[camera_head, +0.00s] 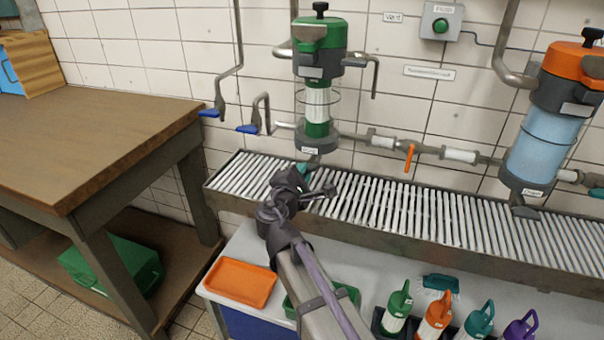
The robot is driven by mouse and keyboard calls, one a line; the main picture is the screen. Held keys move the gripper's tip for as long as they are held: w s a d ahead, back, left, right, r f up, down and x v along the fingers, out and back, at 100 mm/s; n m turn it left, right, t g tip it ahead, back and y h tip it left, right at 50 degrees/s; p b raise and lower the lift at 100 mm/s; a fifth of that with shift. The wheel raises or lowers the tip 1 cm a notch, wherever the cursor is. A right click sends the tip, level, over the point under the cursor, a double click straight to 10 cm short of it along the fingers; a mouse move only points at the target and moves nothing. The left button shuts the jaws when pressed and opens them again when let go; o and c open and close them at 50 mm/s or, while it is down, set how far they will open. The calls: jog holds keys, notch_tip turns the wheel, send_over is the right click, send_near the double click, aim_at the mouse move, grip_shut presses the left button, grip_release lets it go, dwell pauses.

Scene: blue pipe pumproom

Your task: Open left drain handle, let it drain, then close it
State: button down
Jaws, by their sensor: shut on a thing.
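The left filter housing (318,85) has a green head, a clear middle and a grey base, and hangs on the wall above a slatted drain trough (380,210). A small teal piece (303,168), which looks like the left drain handle, shows just under its base. My gripper (306,180) is at this piece and shut on it. The fingers hide most of the handle, so its turn angle is unclear. I see no water stream below the housing.
A second housing (546,125) with an orange head and bluish filling stands right, joined by a pipe with an orange lever (409,157). Blue-handled taps (247,129) are left. An orange tray (241,282) and several coloured bottles (437,315) sit below. A wooden table (90,145) stands left.

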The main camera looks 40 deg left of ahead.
jog(key=m, duration=0.6)
jog(key=shift+r, duration=0.3)
jog(key=shift+a, duration=0.1)
jog(key=shift+p, duration=0.3)
jog(key=c, duration=1.2)
grip_release()
jog(key=shift+s, duration=0.15)
jog(key=v, duration=1)
jog(key=shift+s, duration=0.3)
jog(key=shift+d, duration=0.2)
